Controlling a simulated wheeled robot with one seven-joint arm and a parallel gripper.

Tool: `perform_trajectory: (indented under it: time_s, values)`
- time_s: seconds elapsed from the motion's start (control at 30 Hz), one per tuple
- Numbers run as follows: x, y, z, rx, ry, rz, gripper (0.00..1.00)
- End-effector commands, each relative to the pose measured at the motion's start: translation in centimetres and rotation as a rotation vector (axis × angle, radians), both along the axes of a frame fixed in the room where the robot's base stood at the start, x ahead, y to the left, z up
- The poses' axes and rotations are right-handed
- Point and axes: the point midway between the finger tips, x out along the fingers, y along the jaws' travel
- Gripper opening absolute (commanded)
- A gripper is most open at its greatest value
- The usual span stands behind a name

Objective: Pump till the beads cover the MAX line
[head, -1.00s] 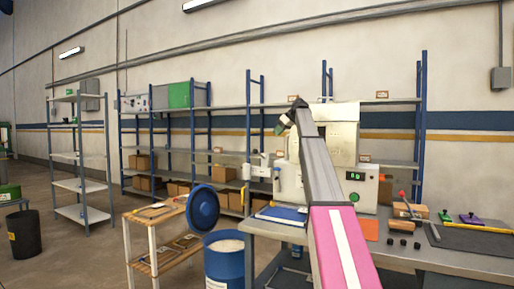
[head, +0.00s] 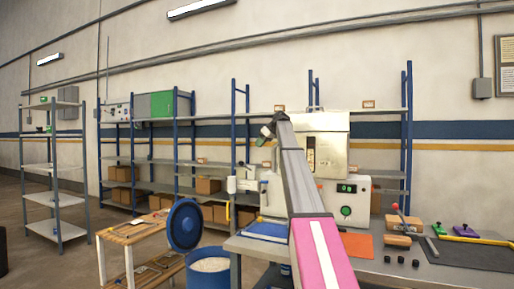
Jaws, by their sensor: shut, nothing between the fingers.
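My arm, grey with a pink and white section, rises from the bottom right-centre. My gripper (head: 266,132) is small at its far end, shut and empty, in front of the upper left of a cream machine. The machine's tall housing (head: 333,150) has a narrow dark upright window (head: 311,155), partly beside my arm. I cannot read a MAX line or a bead level there. White beads (head: 209,265) fill the top of an open blue drum (head: 222,277) at the lower centre-left. A red-knobbed lever (head: 396,207) stands on a wooden block on the bench. Which part is the pump is unclear.
A grey bench (head: 440,272) holds the machine, an orange mat (head: 357,245), several black knobs and a dark mat (head: 475,253). The blue drum lid (head: 185,225) stands tilted beside a wooden rack (head: 135,235). Shelves line the wall. Floor at the left is clear.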

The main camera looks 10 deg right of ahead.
Motion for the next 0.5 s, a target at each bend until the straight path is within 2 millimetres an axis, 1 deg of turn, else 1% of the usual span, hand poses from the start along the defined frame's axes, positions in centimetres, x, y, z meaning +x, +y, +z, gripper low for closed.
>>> perform_trajectory:
  time_s: [0.1,0.5]
  values:
    - [0.7,1.5,-1.7,0.000,0.001,0.002,0.00]
    - [3.2,5.6,-6.8,-0.001,0.002,0.001,0.00]
